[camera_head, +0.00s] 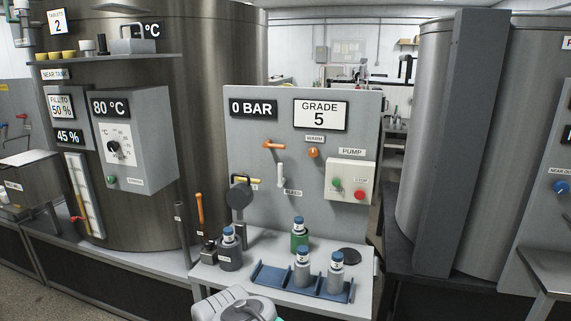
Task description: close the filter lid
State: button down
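A dark grey round disc (240,196), which looks like the filter lid, stands tilted up on edge in front of the grey panel, at its lower left. A narrow grey body (240,234) shows below it, partly hidden by a bottle. The disc partly covers a yellow-handled valve behind it. Another flat black disc (349,256) lies at the right of the bench top; I cannot tell what it belongs to. A grey rounded part of my arm shows at the bottom edge, in front of the bench. My gripper's fingers are not visible.
An orange upright lever (200,208) stands left. The panel (260,135) carries valves and a pump box (349,182).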

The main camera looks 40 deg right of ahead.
aim_at(238, 197)
jog(key=z, duration=0.3)
jog(key=i, duration=0.8)
jog(key=u, duration=0.65)
jog(key=i, duration=0.55)
jog(key=u, duration=0.55)
